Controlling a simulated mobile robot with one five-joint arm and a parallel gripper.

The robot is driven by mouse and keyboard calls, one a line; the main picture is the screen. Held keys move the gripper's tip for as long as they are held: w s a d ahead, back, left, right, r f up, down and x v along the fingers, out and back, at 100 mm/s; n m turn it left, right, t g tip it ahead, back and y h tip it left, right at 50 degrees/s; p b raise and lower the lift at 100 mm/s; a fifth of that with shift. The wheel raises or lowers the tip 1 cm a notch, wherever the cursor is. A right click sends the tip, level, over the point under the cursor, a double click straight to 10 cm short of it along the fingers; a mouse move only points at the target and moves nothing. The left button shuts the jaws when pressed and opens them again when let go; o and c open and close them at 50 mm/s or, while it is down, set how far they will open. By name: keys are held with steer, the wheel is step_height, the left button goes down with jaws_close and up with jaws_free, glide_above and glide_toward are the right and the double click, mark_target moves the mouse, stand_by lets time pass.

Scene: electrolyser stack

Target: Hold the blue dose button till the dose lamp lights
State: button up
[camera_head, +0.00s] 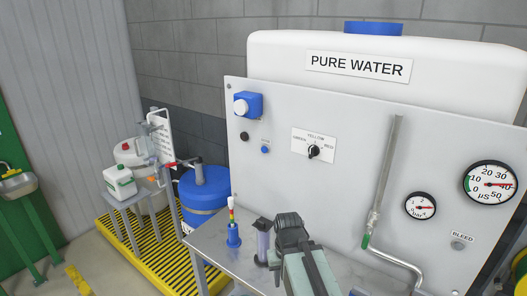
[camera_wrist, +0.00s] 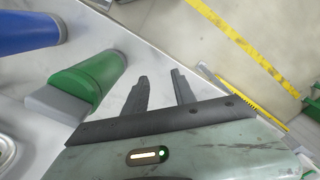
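A small blue button (camera_head: 265,149) sits on the grey panel (camera_head: 335,200), under a tiny label that I cannot read; it looks like the dose button. Left of it is a dark round fitting (camera_head: 244,136). Above is a blue box with a white round front (camera_head: 240,106). No lamp is plainly lit, and I cannot tell which fitting is the dose lamp. My gripper (camera_head: 289,222) is low in front of the panel, below and right of the button, apart from it. In the wrist view its two fingers (camera_wrist: 159,76) stand apart with nothing between them.
A selector knob (camera_head: 313,152), a sloping grey pipe (camera_head: 385,180) and gauges (camera_head: 421,207) are on the panel. A green-and-grey piece (camera_wrist: 95,80) lies beside the fingers.

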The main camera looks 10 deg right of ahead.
stand_by(0.3)
jaws_close()
steer(key=shift+s, duration=0.1)
stand_by(1.5)
